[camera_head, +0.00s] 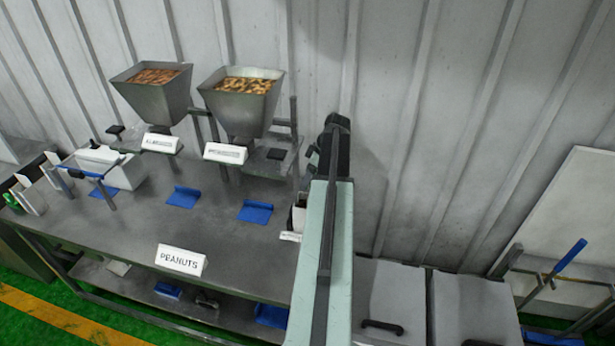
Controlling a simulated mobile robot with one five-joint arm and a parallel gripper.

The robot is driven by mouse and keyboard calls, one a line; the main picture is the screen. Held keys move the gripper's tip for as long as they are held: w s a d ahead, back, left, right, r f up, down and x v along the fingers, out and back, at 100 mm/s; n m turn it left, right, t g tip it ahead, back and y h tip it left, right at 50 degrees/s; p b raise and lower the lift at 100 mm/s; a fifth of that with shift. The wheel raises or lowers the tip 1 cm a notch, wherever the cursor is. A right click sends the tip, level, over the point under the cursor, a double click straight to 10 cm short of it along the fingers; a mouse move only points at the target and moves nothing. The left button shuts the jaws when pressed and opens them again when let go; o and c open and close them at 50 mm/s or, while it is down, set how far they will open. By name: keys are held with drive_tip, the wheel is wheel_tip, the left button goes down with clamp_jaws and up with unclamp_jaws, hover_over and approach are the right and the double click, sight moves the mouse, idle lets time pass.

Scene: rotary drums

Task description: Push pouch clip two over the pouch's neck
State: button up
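My pale green arm rises from the bottom of the head view and bends at a dark joint near the wall. My gripper's fingers do not show; the arm hides what lies behind it. A small white object (299,216) shows partly at the table's right end, left of my arm, with a small white tag at its foot. I cannot tell whether it is the pouch. Blue pieces lie on the grey table (130,228), one at the middle (184,197) and one farther right (256,211). I cannot identify pouch clip two.
Two metal hoppers (154,95) and (241,105) stand at the table's back, with white labels below. A PEANUTS sign (181,260) stands at the front edge. White boxes with black handles (390,300) stand right of my arm.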

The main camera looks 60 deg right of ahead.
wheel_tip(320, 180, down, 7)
drive_tip(key=b, duration=0.7)
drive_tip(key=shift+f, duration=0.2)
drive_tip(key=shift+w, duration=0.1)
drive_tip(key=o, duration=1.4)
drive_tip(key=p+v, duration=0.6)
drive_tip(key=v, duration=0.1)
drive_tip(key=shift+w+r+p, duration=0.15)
drive_tip(key=shift+p, duration=0.2)
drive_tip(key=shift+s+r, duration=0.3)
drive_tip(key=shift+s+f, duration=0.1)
